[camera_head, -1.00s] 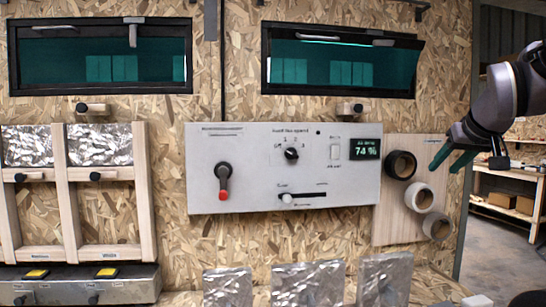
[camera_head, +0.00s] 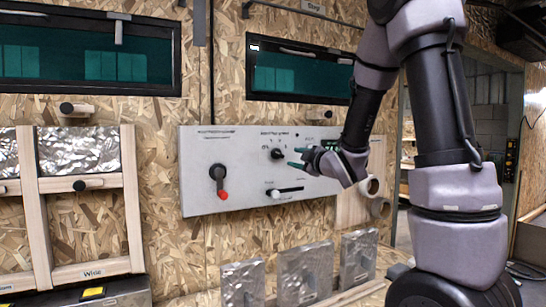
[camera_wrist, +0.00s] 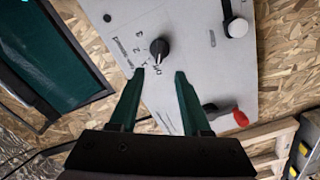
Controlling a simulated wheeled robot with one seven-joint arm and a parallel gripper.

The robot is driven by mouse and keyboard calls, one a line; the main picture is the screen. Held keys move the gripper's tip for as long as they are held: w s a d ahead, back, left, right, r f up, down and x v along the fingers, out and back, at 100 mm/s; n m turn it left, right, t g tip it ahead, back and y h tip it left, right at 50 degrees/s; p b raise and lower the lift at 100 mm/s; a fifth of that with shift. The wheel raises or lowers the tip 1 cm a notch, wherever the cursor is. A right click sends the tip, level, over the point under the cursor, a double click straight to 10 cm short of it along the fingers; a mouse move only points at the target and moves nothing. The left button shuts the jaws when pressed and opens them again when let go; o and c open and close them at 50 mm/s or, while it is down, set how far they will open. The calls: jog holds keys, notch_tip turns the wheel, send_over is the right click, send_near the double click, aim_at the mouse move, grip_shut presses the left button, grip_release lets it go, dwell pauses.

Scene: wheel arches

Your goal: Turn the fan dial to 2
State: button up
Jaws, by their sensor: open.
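The fan dial (camera_head: 277,154) is a small black knob on the pale grey control panel (camera_head: 240,190). In the wrist view the dial (camera_wrist: 160,48) has printed marks around its left and lower side. My gripper (camera_head: 298,158) has green fingers and is just right of the dial in the head view. In the wrist view my gripper (camera_wrist: 159,73) is open and empty, its fingertips spread to either side of a line to the dial. The dial lies beyond the tips, apart from them.
A red-tipped lever (camera_head: 219,180) and a slider knob (camera_head: 274,194) are on the same panel. My arm hides the panel's right part. Dark windows (camera_head: 300,75) are above. Foil-covered blocks (camera_head: 305,272) stand below, and a wooden frame (camera_head: 130,200) is at left.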

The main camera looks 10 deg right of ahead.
aim_at(280, 154)
jog(key=x, duration=1)
jog(key=shift+w, duration=0.1)
grip_shut()
